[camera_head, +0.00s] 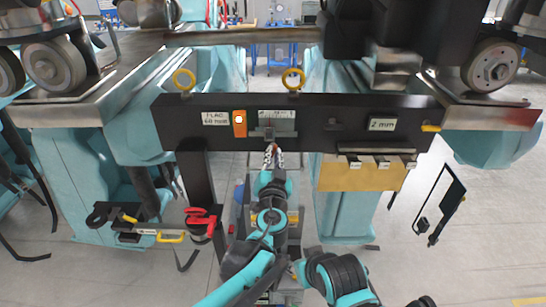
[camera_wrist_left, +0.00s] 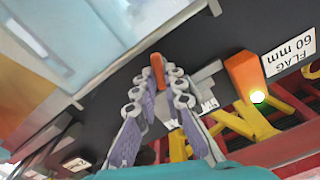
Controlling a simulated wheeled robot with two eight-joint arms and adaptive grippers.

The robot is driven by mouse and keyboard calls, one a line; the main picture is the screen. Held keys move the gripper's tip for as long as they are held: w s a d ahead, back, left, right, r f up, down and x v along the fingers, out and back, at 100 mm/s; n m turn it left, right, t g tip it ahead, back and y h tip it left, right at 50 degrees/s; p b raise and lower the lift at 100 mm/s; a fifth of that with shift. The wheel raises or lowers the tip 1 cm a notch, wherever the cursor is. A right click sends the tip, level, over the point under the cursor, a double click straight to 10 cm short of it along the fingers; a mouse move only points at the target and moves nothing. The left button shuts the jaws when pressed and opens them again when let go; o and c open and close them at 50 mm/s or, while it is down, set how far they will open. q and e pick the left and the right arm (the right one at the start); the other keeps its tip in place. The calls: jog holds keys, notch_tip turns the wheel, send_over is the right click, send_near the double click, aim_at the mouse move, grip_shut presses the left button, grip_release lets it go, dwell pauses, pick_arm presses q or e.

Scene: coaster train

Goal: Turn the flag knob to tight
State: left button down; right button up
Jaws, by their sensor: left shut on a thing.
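The flag knob shows as a small orange piece (camera_wrist_left: 157,63) between the fingertips in the left wrist view. It sits at the black panel, and my gripper hides most of it in the head view. My left gripper (camera_head: 273,148) reaches up to the panel's middle and is shut on the knob; its grey and purple fingers (camera_wrist_left: 157,82) lie on both sides of it. The label "FLAG 60 mm" (camera_head: 215,119) is on the panel to the left, with an orange block (camera_head: 239,124) and a lit lamp beside it. I cannot read the knob's setting. My right gripper is not in view.
The black panel (camera_head: 350,113) spans the middle, with two yellow rings (camera_head: 293,79) on top and a "2 mm" label (camera_head: 381,125) at right. A tan plate (camera_head: 345,178) hangs below right. Red and yellow tools (camera_head: 201,217) sit at lower left. Wheels (camera_head: 493,68) stand on side rails.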

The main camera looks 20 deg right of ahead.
pick_arm(q)
jog(key=m+b, duration=0.1)
jog(key=m, duration=0.5)
jog(key=shift+d+f, duration=0.1)
jog(key=shift+f, duration=0.05)
jog(key=m, duration=0.7)
jog(key=shift+s+f+b, duration=0.1)
jog(key=shift+b, duration=0.2)
jog(key=shift+m, duration=0.3)
jog(key=c, duration=1.6)
grip_release()
jog(key=v, duration=1.2)
